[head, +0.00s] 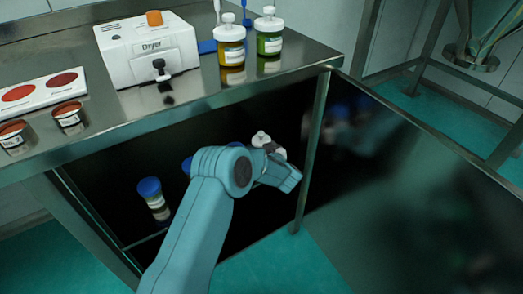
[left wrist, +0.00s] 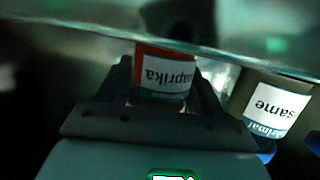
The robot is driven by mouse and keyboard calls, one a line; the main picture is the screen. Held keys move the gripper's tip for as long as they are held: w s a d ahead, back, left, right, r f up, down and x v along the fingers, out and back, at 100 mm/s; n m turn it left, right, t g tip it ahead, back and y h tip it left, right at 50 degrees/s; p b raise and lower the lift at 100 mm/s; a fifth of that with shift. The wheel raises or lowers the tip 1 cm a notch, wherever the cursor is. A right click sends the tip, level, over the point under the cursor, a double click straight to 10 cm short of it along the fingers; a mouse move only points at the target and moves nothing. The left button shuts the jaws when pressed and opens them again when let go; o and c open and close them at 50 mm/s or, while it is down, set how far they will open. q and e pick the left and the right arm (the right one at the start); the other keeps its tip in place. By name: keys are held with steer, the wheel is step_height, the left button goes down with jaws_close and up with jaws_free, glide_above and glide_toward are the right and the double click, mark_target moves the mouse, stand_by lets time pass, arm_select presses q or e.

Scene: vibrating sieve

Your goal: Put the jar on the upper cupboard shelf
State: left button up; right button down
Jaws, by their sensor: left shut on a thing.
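My left gripper (left wrist: 165,88) is shut on a jar (left wrist: 167,75) with a red body and a white label reading "paprika". The label is upside down in the left wrist view. The upper end of the jar in that picture is close to a pale glassy shelf edge (left wrist: 240,55); I cannot tell whether they touch. In the head view my left gripper (head: 275,160) is inside the dark cupboard (head: 105,190), below the bench top. A small white-topped shape (head: 262,139) shows beside it; I cannot tell whether it is the held jar. My right gripper is not in view.
A jar labelled "sesame" (left wrist: 270,103) stands close right of the held jar in the left wrist view. A blue-lidded jar (head: 154,199) is at the cupboard's left. The metal post (head: 314,145) stands just right of my gripper.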

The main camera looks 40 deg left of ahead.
arm_select(q)
steer(key=shift+r, duration=0.15)
steer(key=o, duration=1.2)
steer(key=shift+o, duration=0.2)
